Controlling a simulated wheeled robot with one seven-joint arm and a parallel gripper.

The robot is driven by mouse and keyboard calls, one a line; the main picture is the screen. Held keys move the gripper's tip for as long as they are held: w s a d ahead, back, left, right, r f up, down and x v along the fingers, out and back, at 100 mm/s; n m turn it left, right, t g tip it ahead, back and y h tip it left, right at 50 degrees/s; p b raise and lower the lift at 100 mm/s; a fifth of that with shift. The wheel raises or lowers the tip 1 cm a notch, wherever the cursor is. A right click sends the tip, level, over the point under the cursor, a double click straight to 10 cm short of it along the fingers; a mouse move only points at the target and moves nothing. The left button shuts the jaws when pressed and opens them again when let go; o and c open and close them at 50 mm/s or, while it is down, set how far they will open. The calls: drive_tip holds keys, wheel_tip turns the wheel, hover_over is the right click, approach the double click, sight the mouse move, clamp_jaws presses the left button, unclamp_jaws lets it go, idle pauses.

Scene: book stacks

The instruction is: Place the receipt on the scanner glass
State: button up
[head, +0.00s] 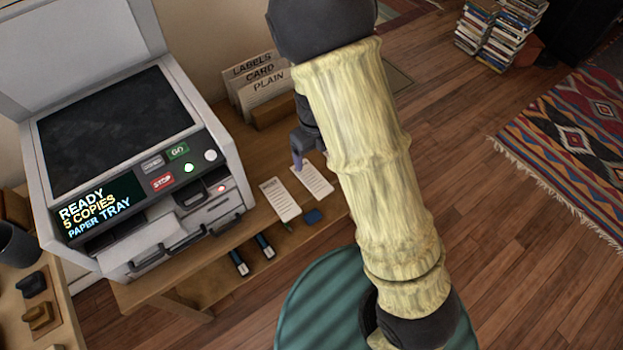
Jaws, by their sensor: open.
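Two narrow white printed slips lie flat on the wooden table right of the copier: a left slip (280,200) and a right slip (314,181). Their print is too small to tell which is the receipt. The scanner glass (115,125) is a dark, bare-looking pane on top of the grey copier, with the lid (75,45) raised behind it. My gripper (299,161) is open, just above or at the upper end of the right slip. My arm hides part of it, and I cannot tell whether it touches the paper.
A paper holder (258,85) marked labels, card and plain stands at the table's back. The copier's panel (100,208) reads ready, 5 copies, paper tray. A side table (55,300) holds small items at lower left.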

drive_tip(key=b, duration=0.1)
hover_over(316, 183)
drive_tip(key=f, duration=0.7)
drive_tip(key=shift+s+a+f, duration=0.15)
drive_tip(key=shift+a+f, duration=0.1)
drive_tip(key=shift+f, duration=0.15)
drive_tip(key=f, duration=0.3)
drive_tip(key=f+b, duration=0.1)
drive_tip(key=shift+d+f, duration=0.15)
drive_tip(key=shift+d, duration=0.2)
drive_tip(key=shift+f, duration=0.5)
drive_tip(key=shift+c, duration=0.2)
drive_tip(key=c, duration=1.1)
drive_tip(key=shift+r, duration=0.1)
wheel_tip(316, 183, up, 10)
drive_tip(key=shift+f+p, duration=0.1)
drive_tip(key=shift+p, duration=0.7)
